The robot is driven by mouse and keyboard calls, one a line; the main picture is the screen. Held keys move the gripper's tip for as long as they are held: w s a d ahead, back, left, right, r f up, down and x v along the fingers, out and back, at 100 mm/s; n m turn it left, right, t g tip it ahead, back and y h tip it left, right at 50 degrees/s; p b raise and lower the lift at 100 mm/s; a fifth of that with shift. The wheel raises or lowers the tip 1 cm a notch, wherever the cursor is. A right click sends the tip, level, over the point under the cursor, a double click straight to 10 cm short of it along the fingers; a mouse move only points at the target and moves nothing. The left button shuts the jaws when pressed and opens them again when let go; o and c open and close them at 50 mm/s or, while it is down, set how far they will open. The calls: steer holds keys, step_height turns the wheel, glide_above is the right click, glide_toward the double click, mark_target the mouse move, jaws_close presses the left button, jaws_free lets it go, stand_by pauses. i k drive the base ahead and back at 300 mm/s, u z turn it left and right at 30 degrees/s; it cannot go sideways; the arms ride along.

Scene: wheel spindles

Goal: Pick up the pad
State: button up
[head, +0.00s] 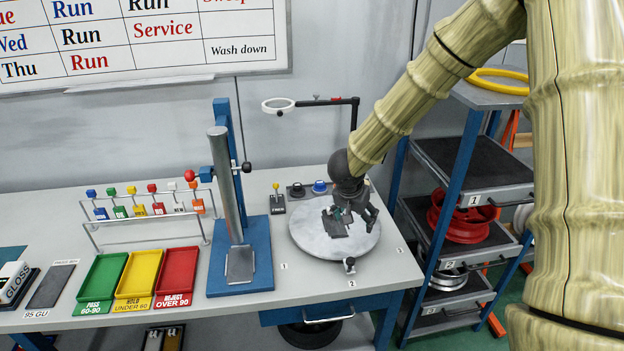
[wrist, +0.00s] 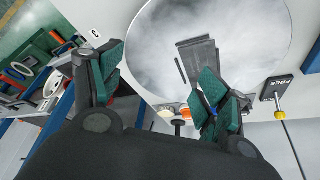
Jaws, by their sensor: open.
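A dark grey flat pad (head: 337,230) lies on the round pale disc (head: 305,240) on the bench. In the wrist view the pad (wrist: 198,50) looks like a stepped or stacked grey piece, and its near end is partly covered by the right-hand finger. My gripper (head: 350,218) is low over the disc, close to the pad. In the wrist view my gripper (wrist: 158,85) has its green-padded fingers spread apart with nothing between them. The pad is beyond and beside the right-hand finger. Whether that finger touches it I cannot tell.
A blue stand with a grey column (head: 226,190) is left of the disc. A magnifier arm (head: 330,102) rises behind it, and a small clamp-like piece (head: 349,265) is at its front. Green, yellow and red trays (head: 174,277) sit left. A blue shelf rack (head: 470,165) stands right.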

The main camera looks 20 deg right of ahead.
mark_target(318, 188)
steer(key=i, duration=0.95)
